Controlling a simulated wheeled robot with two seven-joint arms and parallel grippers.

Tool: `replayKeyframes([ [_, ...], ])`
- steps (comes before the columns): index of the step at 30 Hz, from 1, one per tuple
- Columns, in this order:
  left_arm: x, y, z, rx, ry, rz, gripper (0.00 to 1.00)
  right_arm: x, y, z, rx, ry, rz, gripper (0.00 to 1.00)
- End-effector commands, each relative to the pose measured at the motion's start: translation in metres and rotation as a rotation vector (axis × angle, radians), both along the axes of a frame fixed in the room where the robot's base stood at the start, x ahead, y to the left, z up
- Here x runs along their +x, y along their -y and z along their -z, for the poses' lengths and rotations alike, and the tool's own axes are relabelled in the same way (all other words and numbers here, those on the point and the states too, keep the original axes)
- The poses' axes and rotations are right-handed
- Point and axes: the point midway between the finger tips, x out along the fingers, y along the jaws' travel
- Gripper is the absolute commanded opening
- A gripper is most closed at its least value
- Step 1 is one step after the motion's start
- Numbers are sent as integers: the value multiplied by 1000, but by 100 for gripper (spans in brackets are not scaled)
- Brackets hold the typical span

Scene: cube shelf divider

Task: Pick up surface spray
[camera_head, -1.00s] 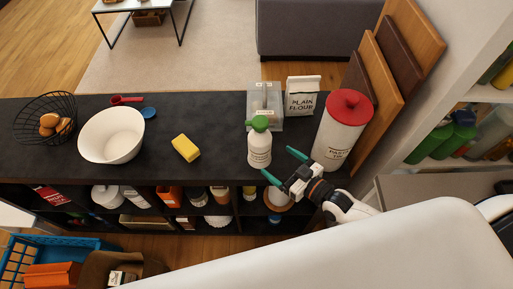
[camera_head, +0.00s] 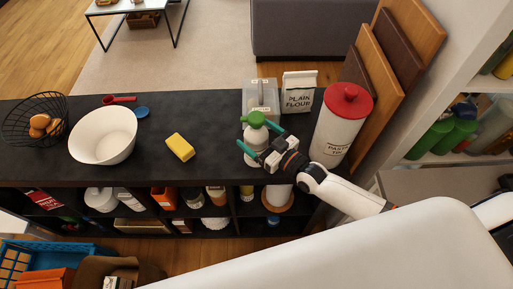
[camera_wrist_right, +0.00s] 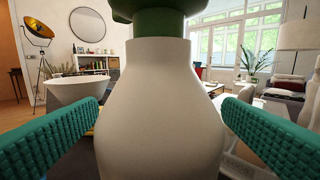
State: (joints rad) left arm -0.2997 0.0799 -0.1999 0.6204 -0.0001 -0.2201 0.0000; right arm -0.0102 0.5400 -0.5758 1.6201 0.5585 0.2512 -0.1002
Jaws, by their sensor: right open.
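The surface spray is a white bottle with a green top (camera_head: 255,121). It stands upright on the dark counter (camera_head: 205,105), in front of a clear container. In the right wrist view the white bottle body (camera_wrist_right: 160,105) fills the middle, close to the camera. My right gripper (camera_head: 257,137) is open, with its green fingers on either side of the bottle. In the wrist view, gaps show between the fingers and the bottle. The gripper hides part of the bottle in the head view. My left gripper is not in view.
A red-lidded pasta canister (camera_head: 341,125) stands close to the right of my right gripper. A yellow sponge (camera_head: 180,147) and white bowl (camera_head: 104,136) are to the left.

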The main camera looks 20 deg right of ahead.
Motion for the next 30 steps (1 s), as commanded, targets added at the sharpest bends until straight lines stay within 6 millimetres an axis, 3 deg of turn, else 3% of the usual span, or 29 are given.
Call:
replayKeyframes([
  [5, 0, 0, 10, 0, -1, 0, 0, 19, -11, 2, 0, 0, 0, 89],
  [13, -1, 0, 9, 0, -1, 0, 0, 21, -12, 1, -1, -2, 0, 89],
  [27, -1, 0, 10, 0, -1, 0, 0, 20, -12, 1, -2, -1, 0, 12],
  [30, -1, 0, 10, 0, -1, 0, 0, 20, -12, 1, -2, -1, 0, 0],
])
